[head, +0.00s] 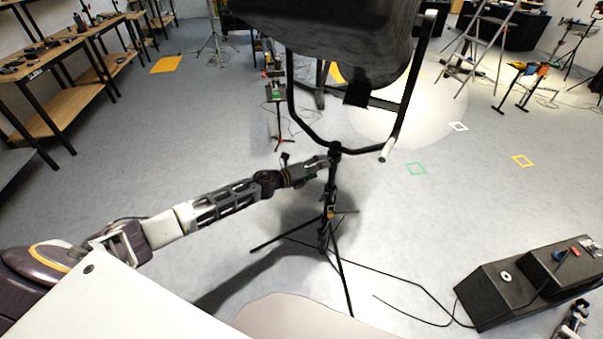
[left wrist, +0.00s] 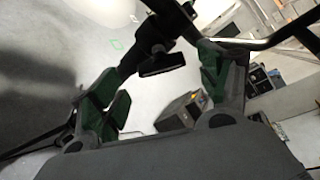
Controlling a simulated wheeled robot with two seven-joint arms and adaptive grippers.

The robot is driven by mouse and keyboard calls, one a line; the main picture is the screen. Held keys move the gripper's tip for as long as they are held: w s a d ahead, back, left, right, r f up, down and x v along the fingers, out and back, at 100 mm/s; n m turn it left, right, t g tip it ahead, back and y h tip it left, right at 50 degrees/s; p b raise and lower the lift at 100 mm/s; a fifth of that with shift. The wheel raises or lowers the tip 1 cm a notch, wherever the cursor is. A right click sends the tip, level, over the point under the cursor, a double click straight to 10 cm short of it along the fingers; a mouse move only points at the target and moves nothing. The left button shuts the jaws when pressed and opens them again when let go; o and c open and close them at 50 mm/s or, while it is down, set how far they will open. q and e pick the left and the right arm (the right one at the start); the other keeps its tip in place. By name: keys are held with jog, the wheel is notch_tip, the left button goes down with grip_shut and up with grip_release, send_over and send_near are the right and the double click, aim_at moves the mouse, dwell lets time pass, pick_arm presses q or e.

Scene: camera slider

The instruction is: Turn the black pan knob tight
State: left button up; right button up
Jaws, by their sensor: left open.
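A large black lamp head (head: 335,35) sits in a black U-shaped yoke (head: 398,120) on top of a stand (head: 329,205). My left gripper (head: 327,163) reaches from the left to the top of the stand, just below the yoke. In the left wrist view my left gripper (left wrist: 160,82) is open, with green-padded fingers apart. A black T-shaped part, which looks like the pan knob (left wrist: 161,65), shows between and beyond the fingertips. I cannot tell whether they touch it. The knob is not clear in the head view. What looks like my right gripper (head: 572,320) is partly in view at the lower right.
A black case (head: 490,300) stands on the floor at the right, with a cable running toward the stand. The stand's legs (head: 343,280) spread over the floor. Workbenches (head: 65,50) line the left wall. A ladder (head: 478,45) stands at the back right.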

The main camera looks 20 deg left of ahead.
pick_arm(q)
jog(key=v, duration=0.7)
jog(key=shift+s, duration=0.15)
dwell(0.3)
jog(key=shift+r, duration=0.1)
jog(key=shift+a+n, duration=0.1)
jog(key=shift+n, duration=0.2)
dwell(0.4)
